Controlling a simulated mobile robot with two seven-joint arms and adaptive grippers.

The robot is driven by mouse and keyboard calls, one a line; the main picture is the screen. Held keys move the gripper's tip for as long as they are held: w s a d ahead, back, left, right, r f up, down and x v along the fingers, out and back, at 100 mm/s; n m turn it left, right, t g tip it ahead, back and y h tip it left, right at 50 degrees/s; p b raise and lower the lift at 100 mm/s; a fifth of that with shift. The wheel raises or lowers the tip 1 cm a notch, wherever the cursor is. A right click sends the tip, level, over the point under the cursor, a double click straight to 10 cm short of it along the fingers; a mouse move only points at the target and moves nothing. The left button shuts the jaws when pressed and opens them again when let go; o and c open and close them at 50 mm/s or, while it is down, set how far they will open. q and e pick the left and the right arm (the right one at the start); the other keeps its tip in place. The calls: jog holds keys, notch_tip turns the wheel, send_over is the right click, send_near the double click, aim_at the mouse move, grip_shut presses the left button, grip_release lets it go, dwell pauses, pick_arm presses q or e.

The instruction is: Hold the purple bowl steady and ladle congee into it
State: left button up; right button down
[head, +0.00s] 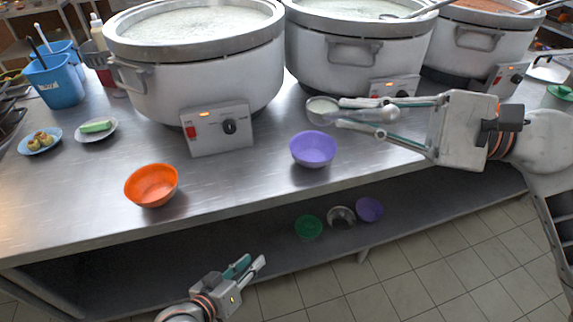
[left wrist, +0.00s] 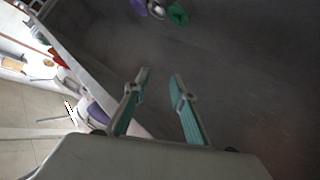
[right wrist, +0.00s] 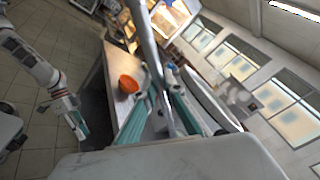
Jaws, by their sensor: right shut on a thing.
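The purple bowl (head: 312,148) stands upright on the steel counter near its front edge. My right gripper (head: 345,113) is shut on a ladle (head: 322,109), whose round cup hangs just above and behind the purple bowl. The ladle's shaft shows between the fingers in the right wrist view (right wrist: 148,45). I cannot tell whether the cup holds congee. White congee (head: 195,22) fills the left stockpot (head: 200,75), and the middle stockpot (head: 355,50) also holds pale congee. My left gripper (head: 250,270) is open and empty, low in front of the counter, away from the bowl.
An orange bowl (head: 152,185) stands left on the counter (head: 235,185). Small plates of food, a blue bucket (head: 58,82) and a red-filled pot (head: 480,40) stand further off. On the lower shelf (head: 270,235) are a green bowl (head: 308,226), a metal bowl and another purple bowl (head: 369,209).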

aim_at(293, 150)
pick_arm(q)
jog(key=w+d+r+n+h, duration=0.1)
jog(key=w+d+r+h, duration=0.2)
jog(key=w+d+r, duration=0.35)
jog(key=w+d+r+n+h, duration=0.2)
jog(key=w+d+r+h, duration=0.15)
jog(key=d+r, duration=0.55)
jog(key=shift+w+a+r+n+t+y, duration=0.15)
jog(key=shift+w+a+r+t+y, duration=0.4)
jog(key=shift+a+r+y, duration=0.9)
jog(key=shift+w+a+r+n+t+y, duration=0.25)
jog(key=shift+w+a+r+y, duration=0.7)
jog(key=shift+y, duration=0.95)
jog(key=shift+w+a+r+n+t+y, duration=0.1)
jog(key=shift+w+a+r+t+y, duration=0.35)
jog(key=shift+a+r+y, duration=0.85)
jog(key=shift+y, duration=0.4)
jog(key=shift+d+x, duration=0.1)
jog(key=shift+x, duration=2.85)
jog(key=shift+d+x, duration=0.15)
jog(key=shift+x, duration=2.75)
grip_shut()
